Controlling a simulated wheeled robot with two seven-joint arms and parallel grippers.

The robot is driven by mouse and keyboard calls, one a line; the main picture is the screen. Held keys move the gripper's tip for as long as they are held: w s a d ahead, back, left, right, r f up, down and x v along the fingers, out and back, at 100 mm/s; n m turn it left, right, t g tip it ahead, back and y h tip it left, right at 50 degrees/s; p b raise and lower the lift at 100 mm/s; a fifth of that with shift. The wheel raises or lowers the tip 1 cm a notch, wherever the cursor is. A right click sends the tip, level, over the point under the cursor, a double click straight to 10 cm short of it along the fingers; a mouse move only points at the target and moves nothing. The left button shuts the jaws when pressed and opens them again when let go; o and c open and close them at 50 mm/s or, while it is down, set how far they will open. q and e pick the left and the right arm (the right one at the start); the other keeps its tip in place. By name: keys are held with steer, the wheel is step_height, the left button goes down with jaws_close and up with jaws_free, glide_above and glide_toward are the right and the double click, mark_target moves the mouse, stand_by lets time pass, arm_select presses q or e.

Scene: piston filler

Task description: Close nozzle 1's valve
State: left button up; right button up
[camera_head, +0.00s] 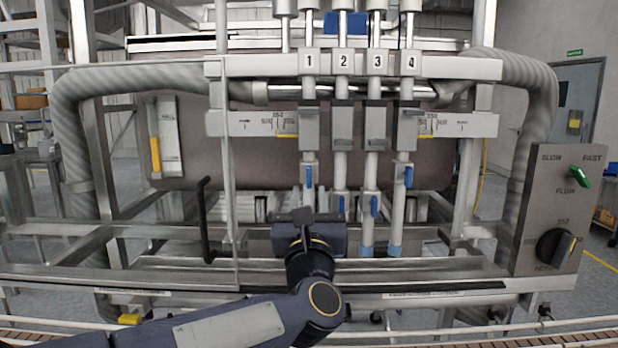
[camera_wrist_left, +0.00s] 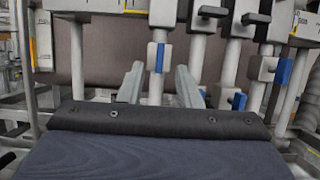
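Nozzle 1 is the leftmost numbered pipe, under the plate marked 1 (camera_head: 310,62). Its valve has a small blue handle (camera_head: 308,177) that stands upright along the pipe. In the left wrist view the same blue handle (camera_wrist_left: 160,57) shows just beyond the fingertips. My left gripper (camera_head: 308,206) is below the handle, in front of the nozzle's lower pipe. In the left wrist view its two grey fingers (camera_wrist_left: 159,76) are spread apart, with the white pipe of nozzle 1 showing between them. Nothing is held. My right gripper is not in view.
Blue valve handles of nozzle 2 (camera_head: 341,205), nozzle 3 (camera_head: 374,205) and nozzle 4 (camera_head: 408,176) stand close to the right. A black bent lever (camera_head: 204,220) stands to the left. A control panel (camera_head: 560,210) with two knobs is at far right.

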mark_target(309, 178)
arm_select(q)
steer(key=p+x, duration=0.2)
steer(key=x, duration=0.3)
steer(key=shift+w, duration=0.25)
jaws_close()
